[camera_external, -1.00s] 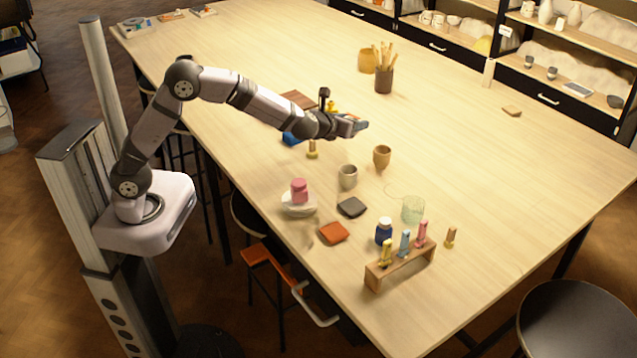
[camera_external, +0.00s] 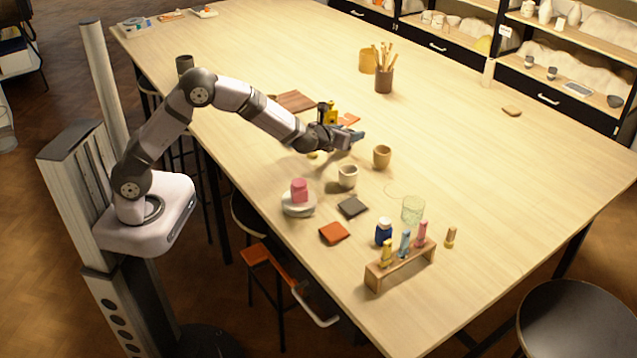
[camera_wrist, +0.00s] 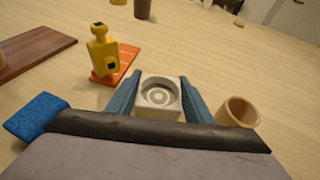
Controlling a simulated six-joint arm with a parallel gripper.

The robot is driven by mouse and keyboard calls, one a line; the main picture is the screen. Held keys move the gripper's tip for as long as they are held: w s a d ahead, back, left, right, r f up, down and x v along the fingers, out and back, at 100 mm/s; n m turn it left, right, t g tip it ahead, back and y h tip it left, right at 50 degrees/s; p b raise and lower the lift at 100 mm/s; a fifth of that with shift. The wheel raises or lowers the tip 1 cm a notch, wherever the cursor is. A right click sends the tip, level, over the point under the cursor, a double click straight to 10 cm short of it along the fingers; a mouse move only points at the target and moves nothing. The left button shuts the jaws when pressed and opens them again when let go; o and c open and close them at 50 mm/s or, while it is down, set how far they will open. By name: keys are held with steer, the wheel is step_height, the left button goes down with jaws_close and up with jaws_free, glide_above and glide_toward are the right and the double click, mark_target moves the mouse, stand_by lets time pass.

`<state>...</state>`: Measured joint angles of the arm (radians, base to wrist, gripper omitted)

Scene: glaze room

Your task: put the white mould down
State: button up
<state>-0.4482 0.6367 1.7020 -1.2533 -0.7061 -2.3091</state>
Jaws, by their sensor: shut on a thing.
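The white mould (camera_wrist: 147,109) is a squarish block with a round ringed recess. In the wrist view it sits between the two blue fingers of my gripper (camera_wrist: 158,97), which is shut on it. In the external view my gripper (camera_external: 352,138) is low over the middle of the table, pointing right; I cannot make out the mould there. Whether the mould touches the table is not clear.
A tan cup (camera_wrist: 238,112) stands to the right of the fingers. To the left are a yellow figure (camera_wrist: 103,55) on an orange tile (camera_wrist: 126,58), a blue sponge (camera_wrist: 36,115) and a wooden board (camera_wrist: 28,50).

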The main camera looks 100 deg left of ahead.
steer(key=shift+f, duration=1.8)
steer(key=shift+f, duration=0.2)
steer(key=o, duration=1.1)
steer(key=shift+o, duration=0.2)
steer(key=shift+r+p, duration=0.25)
steer(key=shift+p, duration=0.05)
steer(key=shift+s+d+b, duration=0.1)
steer(key=shift+d+b, duration=0.2)
steer(key=shift+d, duration=0.1)
steer(key=b+v, duration=0.3)
steer(key=v, duration=0.8)
steer(key=shift+s+r, duration=0.1)
steer(key=shift+s, duration=0.05)
